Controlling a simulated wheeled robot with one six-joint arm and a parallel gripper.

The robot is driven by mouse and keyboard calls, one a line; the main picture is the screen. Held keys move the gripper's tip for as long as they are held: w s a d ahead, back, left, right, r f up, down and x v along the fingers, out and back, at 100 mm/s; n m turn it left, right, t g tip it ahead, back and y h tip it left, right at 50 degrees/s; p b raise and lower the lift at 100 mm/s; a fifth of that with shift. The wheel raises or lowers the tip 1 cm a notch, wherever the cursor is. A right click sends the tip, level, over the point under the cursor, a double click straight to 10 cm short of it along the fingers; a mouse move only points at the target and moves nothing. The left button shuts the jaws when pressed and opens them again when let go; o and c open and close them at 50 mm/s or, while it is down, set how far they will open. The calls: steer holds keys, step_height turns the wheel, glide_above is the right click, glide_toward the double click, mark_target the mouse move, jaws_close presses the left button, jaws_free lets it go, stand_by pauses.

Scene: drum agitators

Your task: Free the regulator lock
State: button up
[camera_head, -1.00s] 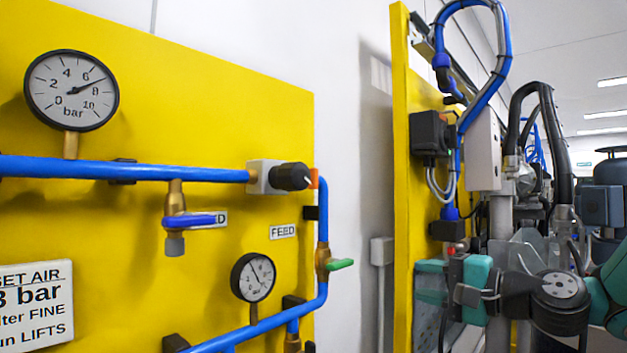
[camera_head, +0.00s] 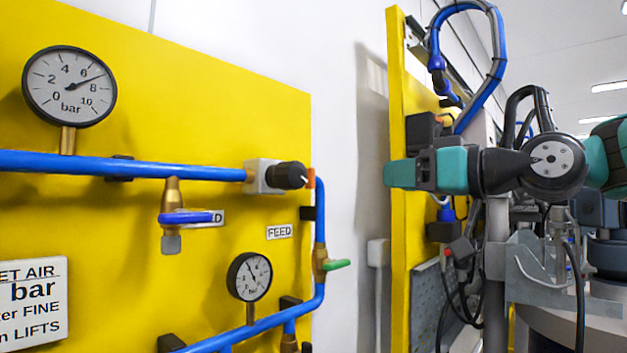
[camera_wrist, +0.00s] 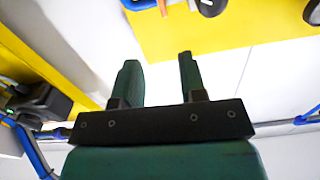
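The regulator (camera_head: 262,177) is a pale grey block with a black knob (camera_head: 287,175) on the blue upper pipe of the yellow panel. A small orange piece (camera_head: 311,178) sits just right of the knob; I cannot make out its lock state. My gripper (camera_head: 392,173) is well right of the regulator, pointing left, its teal fingers overlapping the second yellow panel's edge in the head view. In the wrist view my gripper (camera_wrist: 157,60) has two separated fingers with nothing between them. An orange piece (camera_wrist: 163,8) and a dark round part (camera_wrist: 212,6) show at its top edge.
A large gauge (camera_head: 70,87), a blue-handled valve (camera_head: 187,217), a green-handled valve (camera_head: 335,265) and a small gauge (camera_head: 249,276) share the panel. White wall (camera_head: 350,130) lies between the panels. Hoses and machinery crowd the right.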

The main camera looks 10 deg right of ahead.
steer(key=p, duration=0.7)
glide_toward(314, 176)
steer(key=shift+n, duration=0.4)
steer(key=x, duration=1)
steer(key=shift+c, duration=0.2)
jaws_close()
